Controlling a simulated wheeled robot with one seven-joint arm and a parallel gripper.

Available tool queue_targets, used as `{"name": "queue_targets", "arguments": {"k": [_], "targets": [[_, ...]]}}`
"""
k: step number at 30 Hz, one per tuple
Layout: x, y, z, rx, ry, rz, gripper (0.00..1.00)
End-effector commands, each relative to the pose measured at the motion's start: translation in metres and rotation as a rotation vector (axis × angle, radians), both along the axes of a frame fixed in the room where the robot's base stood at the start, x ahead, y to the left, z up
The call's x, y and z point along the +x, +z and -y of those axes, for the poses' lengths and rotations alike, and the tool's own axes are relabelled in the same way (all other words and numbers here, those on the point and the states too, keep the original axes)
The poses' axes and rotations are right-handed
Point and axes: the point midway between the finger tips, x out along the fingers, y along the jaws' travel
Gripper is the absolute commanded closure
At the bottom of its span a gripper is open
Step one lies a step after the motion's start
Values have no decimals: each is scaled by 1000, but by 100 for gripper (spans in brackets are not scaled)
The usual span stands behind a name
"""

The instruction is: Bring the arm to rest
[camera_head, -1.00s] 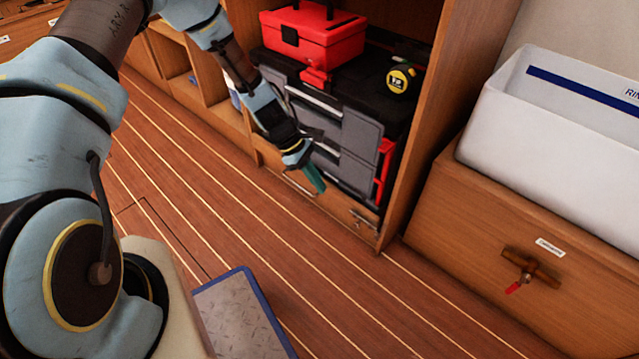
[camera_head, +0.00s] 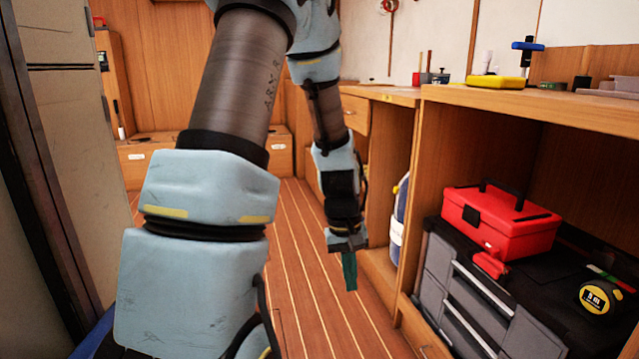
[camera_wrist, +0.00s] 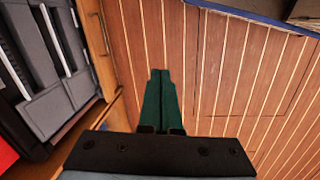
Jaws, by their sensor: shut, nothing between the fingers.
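My gripper (camera_head: 349,271) hangs from my arm near the middle of the head view, pointing down above the striped wooden floor. Its green fingers are together and hold nothing. In the wrist view the fingers (camera_wrist: 161,95) lie side by side over bare floor planks. My arm is bent, with its large upper links filling the left-centre of the head view.
To the right, an open cabinet (camera_head: 420,120) holds a grey-black drawer unit (camera_head: 470,300), a red toolbox (camera_head: 500,222) and a yellow-black tape measure (camera_head: 597,298). The drawer unit (camera_wrist: 60,100) is left of the fingers in the wrist view. Floor (camera_head: 300,235) beyond the gripper is clear.

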Motion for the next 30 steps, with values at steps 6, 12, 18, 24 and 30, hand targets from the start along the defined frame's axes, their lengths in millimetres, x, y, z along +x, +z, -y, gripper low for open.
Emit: {"name": "queue_targets", "arguments": {"k": [6, 12, 18, 24, 30], "targets": [[-19, 52, -76, 57, -89, 114, 100], [-42, 78, -118, 97, -146, 174, 100], [-54, 112, -134, 116, -176, 196, 100], [-54, 152, -134, 116, -174, 196, 100], [-53, 209, -134, 115, -174, 196, 100]]}}
